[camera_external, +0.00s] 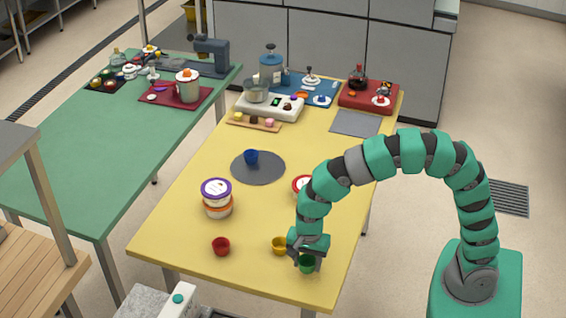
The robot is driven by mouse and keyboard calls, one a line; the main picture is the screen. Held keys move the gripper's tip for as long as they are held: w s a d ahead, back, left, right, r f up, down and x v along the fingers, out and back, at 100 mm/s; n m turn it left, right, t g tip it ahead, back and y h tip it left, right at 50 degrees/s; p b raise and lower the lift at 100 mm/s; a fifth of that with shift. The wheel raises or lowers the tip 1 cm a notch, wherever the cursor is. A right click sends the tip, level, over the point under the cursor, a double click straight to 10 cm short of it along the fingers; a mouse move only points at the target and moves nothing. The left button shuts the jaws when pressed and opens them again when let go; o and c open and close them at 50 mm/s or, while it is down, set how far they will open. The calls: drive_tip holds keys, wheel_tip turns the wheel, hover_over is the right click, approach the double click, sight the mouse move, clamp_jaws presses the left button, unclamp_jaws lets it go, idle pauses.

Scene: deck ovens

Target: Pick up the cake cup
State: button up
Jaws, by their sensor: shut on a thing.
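A green cup (307,264) is at the near right edge of the yellow table (190,235). My gripper (306,254) points down over it and is shut on it. I cannot tell whether the cup touches the table. A yellow cup (279,246) stands just left of my gripper, partly beside its fingers. A red cup (221,246) stands farther left near the front edge. A blue cup (251,157) stands on a round grey mat (272,172) in the middle of the table.
Stacked tubs with purple and orange lids (217,198) stand left of centre. A red-rimmed tub (300,186) is partly hidden behind my arm. A scale (282,107), a blue tray and a red box (368,96) fill the back.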

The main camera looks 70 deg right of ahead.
drive_tip(key=shift+r, duration=0.55)
drive_tip(key=shift+s+r, duration=0.1)
drive_tip(key=shift+s, duration=0.1)
drive_tip(key=s+d+r+p, duration=0.1)
drive_tip(key=s+d, duration=0.1)
drive_tip(key=s, duration=0.5)
drive_tip(key=s+d+p, duration=0.1)
drive_tip(key=s+d, duration=0.2)
drive_tip(key=s, duration=0.5)
drive_tip(key=w+n, duration=0.3)
drive_tip(key=w, duration=0.2)
drive_tip(key=w+d+n, duration=0.1)
drive_tip(key=w+n, duration=0.2)
drive_tip(key=w, duration=0.2)
drive_tip(key=w+d+r+n, duration=0.1)
drive_tip(key=w+n, duration=0.2)
drive_tip(key=w, duration=0.2)
drive_tip(key=shift+d+r, duration=0.1)
drive_tip(key=shift+d, duration=0.15)
drive_tip(key=w+d+n, duration=0.2)
drive_tip(key=w, duration=0.1)
drive_tip(key=w+d+n, duration=0.2)
drive_tip(key=w+n, duration=0.1)
drive_tip(key=w, duration=0.1)
drive_tip(key=w+d+f+n, duration=0.1)
drive_tip(key=w+d+n, duration=0.2)
drive_tip(key=w, duration=0.1)
drive_tip(key=shift+w+d+n, duration=0.25)
drive_tip(key=shift+w+n, duration=0.05)
drive_tip(key=shift+n, duration=0.1)
